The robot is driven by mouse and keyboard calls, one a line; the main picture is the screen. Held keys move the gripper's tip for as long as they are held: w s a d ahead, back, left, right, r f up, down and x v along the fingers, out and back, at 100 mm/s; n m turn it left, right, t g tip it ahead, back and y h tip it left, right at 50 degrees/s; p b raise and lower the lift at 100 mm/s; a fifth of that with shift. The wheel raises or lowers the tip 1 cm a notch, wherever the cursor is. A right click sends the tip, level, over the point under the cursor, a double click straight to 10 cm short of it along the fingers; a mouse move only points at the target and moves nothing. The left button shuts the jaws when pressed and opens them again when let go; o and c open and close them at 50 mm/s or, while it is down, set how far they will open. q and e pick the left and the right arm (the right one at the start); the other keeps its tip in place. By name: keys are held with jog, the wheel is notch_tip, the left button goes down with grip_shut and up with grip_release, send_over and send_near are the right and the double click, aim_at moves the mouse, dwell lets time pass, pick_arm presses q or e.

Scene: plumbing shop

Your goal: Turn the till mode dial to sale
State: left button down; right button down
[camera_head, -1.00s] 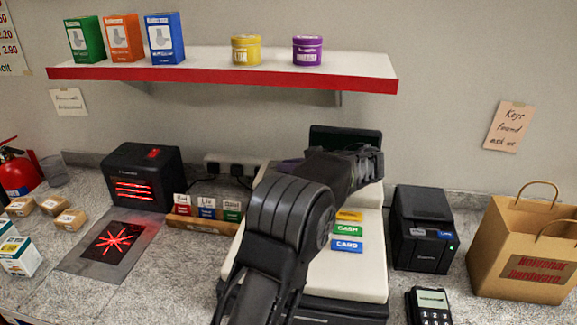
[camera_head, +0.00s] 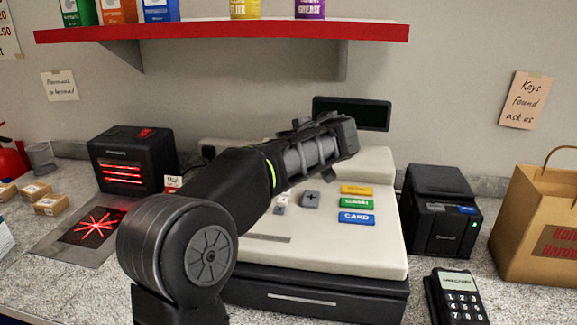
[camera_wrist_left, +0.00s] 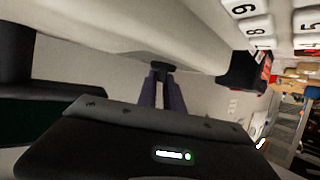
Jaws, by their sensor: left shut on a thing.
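The till (camera_head: 345,260) has a cream sloped top with keys and a dark drawer front; its dark display (camera_head: 352,113) stands behind. My left arm reaches across the till from the lower left. Its gripper body is over the till's upper part and hides the fingers and the dial in the head view. In the left wrist view, the fingers of my left gripper (camera_wrist_left: 162,78) are close together on a small dark knob, apparently the mode dial (camera_wrist_left: 161,66), against the cream till body. The dial's marks and pointer cannot be read. My right gripper is not in view.
A black printer (camera_head: 438,210) and a card terminal (camera_head: 456,296) stand right of the till, with a paper bag (camera_head: 540,230) beyond. A scanner box (camera_head: 132,160) with red lights stands at left. A red-edged shelf (camera_head: 225,32) hangs above.

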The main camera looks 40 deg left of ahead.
pick_arm(q)
jog(key=m+b, duration=0.1)
jog(key=f+t+h+b, duration=0.1)
jog(key=shift+s+a+f+m+t+b, duration=0.1)
jog(key=shift+s+m+t+b, duration=0.1)
jog(key=shift+m+t+b, duration=0.15)
jog(key=shift+m+t+h+b, duration=0.45)
jog(key=shift+m+h, duration=0.05)
jog(key=shift+m, duration=0.05)
jog(key=shift+s+a+r+m+t+h, duration=0.1)
jog(key=shift+r+m+t+h, duration=0.2)
jog(key=shift+m, duration=0.1)
jog(key=shift+r+m+t+h, duration=0.15)
jog(key=shift+m+t+h, duration=0.45)
jog(key=shift+m+h, duration=0.1)
jog(key=shift+m+t+h+p, duration=0.4)
jog(key=shift+m+h+p, duration=0.2)
jog(key=shift+m+h, duration=0.1)
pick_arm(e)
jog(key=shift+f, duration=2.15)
pick_arm(q)
jog(key=c, duration=1.5)
grip_release()
